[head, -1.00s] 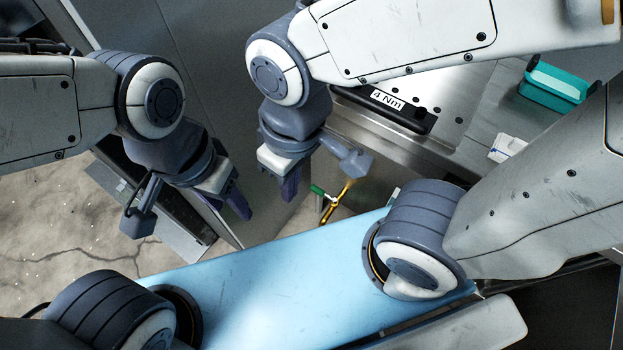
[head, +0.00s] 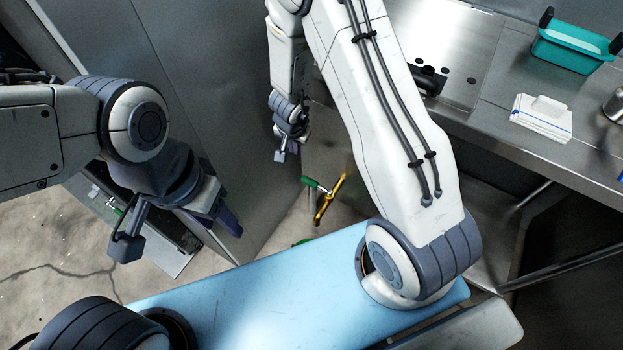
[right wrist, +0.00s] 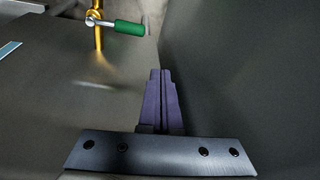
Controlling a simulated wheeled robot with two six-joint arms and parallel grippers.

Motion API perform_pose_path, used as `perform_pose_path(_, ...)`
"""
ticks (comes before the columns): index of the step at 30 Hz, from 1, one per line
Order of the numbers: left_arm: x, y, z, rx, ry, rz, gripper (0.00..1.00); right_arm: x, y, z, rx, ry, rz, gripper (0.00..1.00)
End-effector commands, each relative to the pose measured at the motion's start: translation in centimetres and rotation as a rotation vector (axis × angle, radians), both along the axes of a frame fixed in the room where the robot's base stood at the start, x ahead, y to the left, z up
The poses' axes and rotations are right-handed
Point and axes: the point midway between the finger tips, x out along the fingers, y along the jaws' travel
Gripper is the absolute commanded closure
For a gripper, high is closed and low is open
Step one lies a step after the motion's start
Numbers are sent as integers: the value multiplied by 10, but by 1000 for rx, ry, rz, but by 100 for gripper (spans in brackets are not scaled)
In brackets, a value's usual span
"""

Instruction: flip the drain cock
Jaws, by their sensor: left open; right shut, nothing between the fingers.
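The drain cock is a brass pipe (head: 330,200) with a green-gripped lever (head: 314,184), low beside the grey metal panel in the head view. In the right wrist view the brass body (right wrist: 98,36) is at the top left, and its green grip (right wrist: 130,28) points right, roughly level. My right gripper (head: 303,146) is up and left of the cock in the head view. In the right wrist view its purple fingers (right wrist: 160,75) are shut and empty, apart from the lever. My left gripper (head: 232,222) is open and empty, left of the cock.
A steel counter (head: 490,125) runs along the right, with a teal container (head: 572,50) and a white stack (head: 541,117) on it. My blue base top fills the lower middle. A cracked concrete floor (head: 50,240) shows at the left.

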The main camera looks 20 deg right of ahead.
Motion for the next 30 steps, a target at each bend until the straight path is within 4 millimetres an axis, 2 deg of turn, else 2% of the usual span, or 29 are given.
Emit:
perform_pose_path(1,0,0,-11,0,0,0,50,-4,-20,-28,-34,22,-66,100)
perform_pose_path(3,0,0,-15,0,0,0,50,-8,-38,-45,-72,38,-129,100)
perform_pose_path(6,0,0,-17,0,0,0,50,-12,-52,-57,-102,52,-176,100)
perform_pose_path(16,0,0,-16,-1,-1,0,50,-14,-55,-58,-108,55,-186,100)
perform_pose_path(20,0,0,-21,-1,-1,0,50,-13,-56,-66,-108,55,-186,100)
perform_pose_path(23,0,0,-32,-1,-1,0,50,-11,-58,-80,-108,55,-186,100)
perform_pose_path(30,0,0,-64,0,0,0,50,-3,-69,-130,-108,57,-186,100)
